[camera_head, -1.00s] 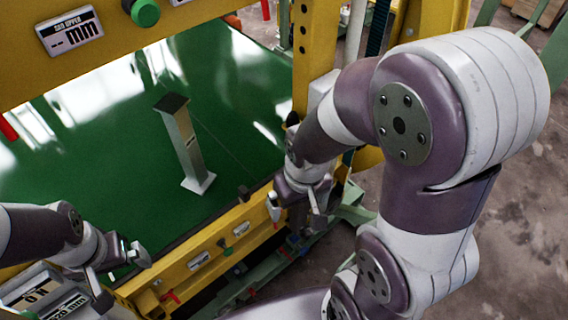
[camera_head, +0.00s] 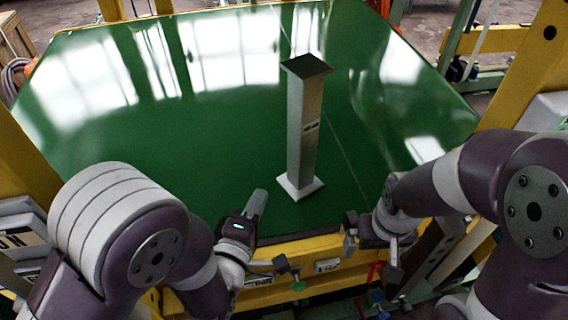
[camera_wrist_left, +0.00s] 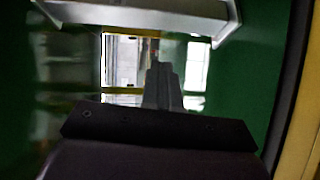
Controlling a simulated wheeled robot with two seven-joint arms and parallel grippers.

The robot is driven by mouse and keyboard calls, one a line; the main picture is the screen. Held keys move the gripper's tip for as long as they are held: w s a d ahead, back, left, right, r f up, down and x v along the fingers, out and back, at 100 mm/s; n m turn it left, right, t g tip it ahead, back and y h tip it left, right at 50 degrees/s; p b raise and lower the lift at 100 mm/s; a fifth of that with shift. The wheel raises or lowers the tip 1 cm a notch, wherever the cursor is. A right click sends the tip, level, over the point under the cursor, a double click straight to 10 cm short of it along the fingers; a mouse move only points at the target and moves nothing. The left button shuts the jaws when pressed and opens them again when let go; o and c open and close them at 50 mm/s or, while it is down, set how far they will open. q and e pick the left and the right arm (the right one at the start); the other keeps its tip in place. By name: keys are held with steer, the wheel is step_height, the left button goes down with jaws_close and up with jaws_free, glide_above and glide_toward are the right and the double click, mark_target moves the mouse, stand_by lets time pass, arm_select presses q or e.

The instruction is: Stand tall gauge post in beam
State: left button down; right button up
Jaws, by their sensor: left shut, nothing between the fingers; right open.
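The tall gauge post (camera_head: 304,130) stands upright on the green surface, with a dark square top and a pale square foot. A small dark label is on its side. My left gripper (camera_head: 257,204) is shut and empty, low over the front of the surface, left of the post's foot and apart from it. In the left wrist view, its fingers (camera_wrist_left: 163,85) point towards a pale grey edged piece (camera_wrist_left: 140,14) at the top, perhaps the post's foot. My right gripper (camera_head: 371,250) is open and empty at the yellow front rail, right of the post.
The glossy green surface (camera_head: 220,125) is clear around the post. A thin pale line (camera_head: 347,155) crosses it right of the post. The yellow front rail (camera_head: 310,252) carries small labels and knobs. Yellow frame posts (camera_head: 528,65) stand at the sides.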

arm_select(q)
steer(key=p, duration=0.1)
glide_toward(297, 148)
steer(key=w+a, duration=0.2)
steer(key=w, duration=0.1)
steer(key=w+d, duration=0.2)
steer(key=d, duration=0.1)
steer(key=shift+w+f+n+t, duration=0.15)
steer(key=shift+f+n+t, duration=0.15)
steer(key=shift+f+t, duration=0.1)
steer(key=shift+w+d+p, duration=0.25)
steer(key=shift+d+p, duration=0.05)
steer(key=shift+d, duration=0.2)
arm_select(e)
steer(key=shift+s+a+r, duration=0.1)
steer(key=shift+r, duration=0.5)
arm_select(q)
steer(key=w+d+b, duration=0.3)
steer(key=d, duration=0.3)
steer(key=shift+d+b, duration=0.25)
steer(key=shift+b, duration=0.05)
arm_select(e)
step_height(297, 148, down, 4)
steer(key=shift+r, duration=0.25)
